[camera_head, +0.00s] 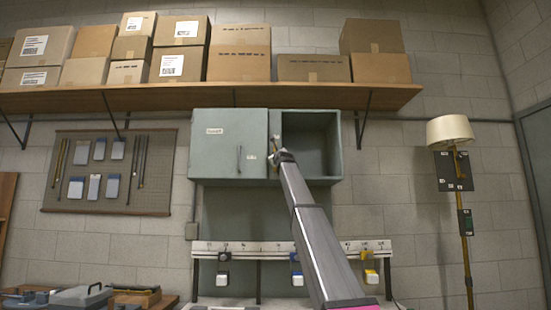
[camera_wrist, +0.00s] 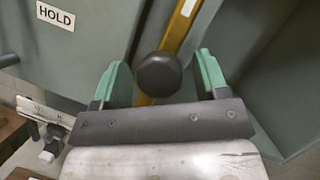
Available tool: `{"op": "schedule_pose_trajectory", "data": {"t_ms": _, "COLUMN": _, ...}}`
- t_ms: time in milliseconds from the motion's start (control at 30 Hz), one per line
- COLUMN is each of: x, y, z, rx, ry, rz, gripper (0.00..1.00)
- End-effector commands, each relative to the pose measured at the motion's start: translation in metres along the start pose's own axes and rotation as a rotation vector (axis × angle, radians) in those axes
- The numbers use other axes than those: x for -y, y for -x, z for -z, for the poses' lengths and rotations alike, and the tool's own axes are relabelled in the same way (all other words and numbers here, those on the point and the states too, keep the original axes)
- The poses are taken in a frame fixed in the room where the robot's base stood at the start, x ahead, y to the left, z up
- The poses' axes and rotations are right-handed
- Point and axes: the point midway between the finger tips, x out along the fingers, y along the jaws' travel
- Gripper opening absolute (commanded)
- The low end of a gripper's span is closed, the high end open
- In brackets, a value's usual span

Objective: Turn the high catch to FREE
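The high catch shows in the wrist view as a dark round knob (camera_wrist: 158,74) with a yellow bar (camera_wrist: 182,28) running up and right behind it. A white label reading HOLD (camera_wrist: 55,14) is on the grey-green door to its left; no FREE label is readable. My gripper (camera_wrist: 162,64) is open, its two green fingers on either side of the knob with gaps showing. In the head view my gripper (camera_head: 277,157) is at the inner edge of the closed cabinet door (camera_head: 222,150), largely covering the catch.
An open, empty cabinet compartment (camera_head: 318,142) is right of the door. A shelf (camera_head: 200,97) with several boxes runs above. Below is a white rail (camera_head: 225,246) with several hanging parts. A lamp (camera_head: 450,131) stands at the right.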

Motion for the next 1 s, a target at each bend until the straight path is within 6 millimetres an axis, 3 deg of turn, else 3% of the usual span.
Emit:
{"op": "schedule_pose_trajectory", "data": {"t_ms": 267, "x": 0.000, "y": 0.013, "z": 0.000, "rx": 0.001, "ry": 0.000, "rz": 0.001, "gripper": 0.67}}
{"op": "schedule_pose_trajectory", "data": {"t_ms": 733, "x": -0.001, "y": 0.094, "z": 0.001, "rx": 0.000, "ry": 0.000, "rz": 0.001, "gripper": 0.67}}
{"op": "schedule_pose_trajectory", "data": {"t_ms": 1000, "x": 0.000, "y": 0.109, "z": 0.001, "rx": -0.001, "ry": 0.000, "rz": 0.000, "gripper": 0.67}}
